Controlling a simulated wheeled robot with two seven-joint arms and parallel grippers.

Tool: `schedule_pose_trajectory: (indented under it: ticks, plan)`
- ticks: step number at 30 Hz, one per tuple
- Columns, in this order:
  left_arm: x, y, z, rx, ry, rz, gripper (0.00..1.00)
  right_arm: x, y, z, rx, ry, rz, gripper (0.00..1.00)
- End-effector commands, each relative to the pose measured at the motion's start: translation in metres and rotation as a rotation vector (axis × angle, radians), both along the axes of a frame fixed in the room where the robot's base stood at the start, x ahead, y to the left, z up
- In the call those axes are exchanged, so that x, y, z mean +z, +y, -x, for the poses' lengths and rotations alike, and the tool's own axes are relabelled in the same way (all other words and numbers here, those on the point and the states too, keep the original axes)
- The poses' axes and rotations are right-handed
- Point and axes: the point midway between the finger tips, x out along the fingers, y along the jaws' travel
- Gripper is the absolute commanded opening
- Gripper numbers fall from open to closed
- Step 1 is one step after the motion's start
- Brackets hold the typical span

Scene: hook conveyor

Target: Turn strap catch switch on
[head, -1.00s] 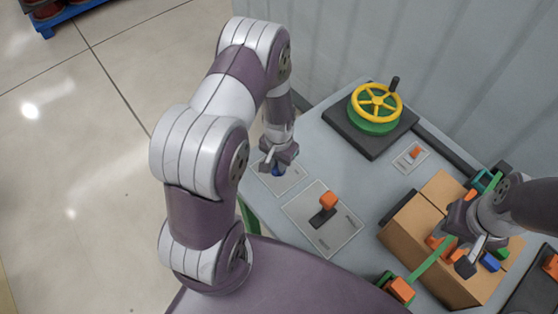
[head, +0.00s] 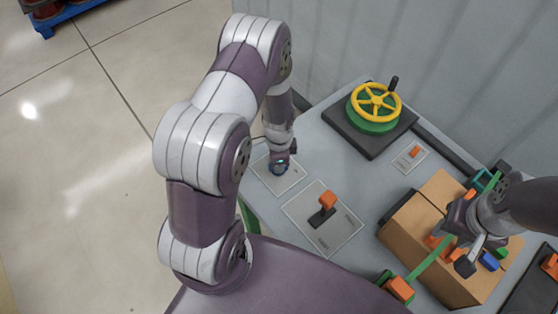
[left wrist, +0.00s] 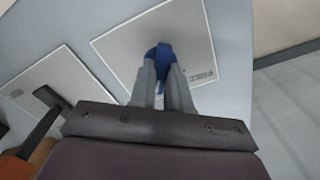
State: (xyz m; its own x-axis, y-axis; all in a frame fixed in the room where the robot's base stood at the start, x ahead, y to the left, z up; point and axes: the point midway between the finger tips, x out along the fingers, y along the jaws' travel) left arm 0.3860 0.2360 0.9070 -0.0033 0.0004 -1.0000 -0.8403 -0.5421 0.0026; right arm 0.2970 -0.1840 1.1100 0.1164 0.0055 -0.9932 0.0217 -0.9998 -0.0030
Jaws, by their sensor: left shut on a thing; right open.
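A blue knob (left wrist: 158,52) stands on a light grey plate (head: 292,184) at the table's left corner. My left gripper (head: 279,168) points down at it, and in the left wrist view its two fingers (left wrist: 162,72) are shut on the knob from both sides. The knob is mostly hidden in the head view. The plate's printed label is too small to read. My right gripper (head: 458,250) is open over a cardboard box, near a green strap (head: 432,258). I cannot tell whether it touches anything.
A plate with an orange-tipped lever (head: 327,200) lies just right of the knob's plate. A small orange switch (head: 415,152), a yellow handwheel (head: 376,101) and the cardboard box (head: 412,231) with coloured pieces are further right. A wall stands behind.

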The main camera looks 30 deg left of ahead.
Motion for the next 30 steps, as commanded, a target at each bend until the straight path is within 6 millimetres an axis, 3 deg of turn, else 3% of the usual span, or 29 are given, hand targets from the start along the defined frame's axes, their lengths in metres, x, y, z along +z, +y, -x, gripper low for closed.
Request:
schedule_pose_trajectory:
  ticks: [12,29,30]
  plan:
    - [0.0019,0.0008,-0.0020,-0.171,-0.005,0.000,0.00,0.0008,0.0000,0.0000,0.000,0.000,0.000,0.43]
    - [0.0023,0.0009,-0.0027,-0.197,-0.007,-0.001,0.00,0.0009,0.0000,0.0000,0.000,0.000,0.000,0.43]
    - [0.0022,0.0009,-0.0027,-0.197,-0.007,-0.001,0.30,0.0009,0.0000,0.0000,0.000,0.000,0.000,0.43]
